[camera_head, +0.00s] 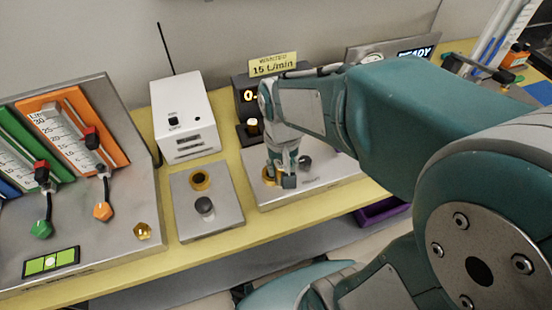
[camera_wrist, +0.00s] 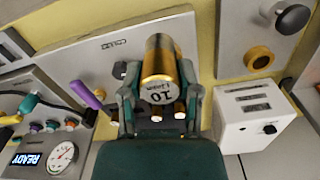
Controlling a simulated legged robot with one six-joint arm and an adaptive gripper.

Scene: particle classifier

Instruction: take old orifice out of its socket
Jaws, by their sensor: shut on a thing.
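The old orifice is a gold cylinder (camera_wrist: 160,62) whose end label reads 10 L/min in the wrist view. My gripper (camera_wrist: 159,98) is shut on it, with one finger on each side. In the head view my gripper (camera_head: 280,180) is low over the metal panel (camera_head: 330,178), and a little gold of the orifice (camera_head: 268,179) shows at its fingertips. The socket is hidden behind the gripper and orifice. I cannot tell whether the orifice is still seated in it or clear of it.
Left of my gripper is a metal plate (camera_head: 226,221) with a gold ring (camera_head: 200,180) and a grey knob (camera_head: 205,206). A white box (camera_head: 183,122) stands behind it. A yellow sign (camera_head: 272,65) reads WANTED 15 L/min. A dark knob (camera_head: 304,161) is close beside my gripper.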

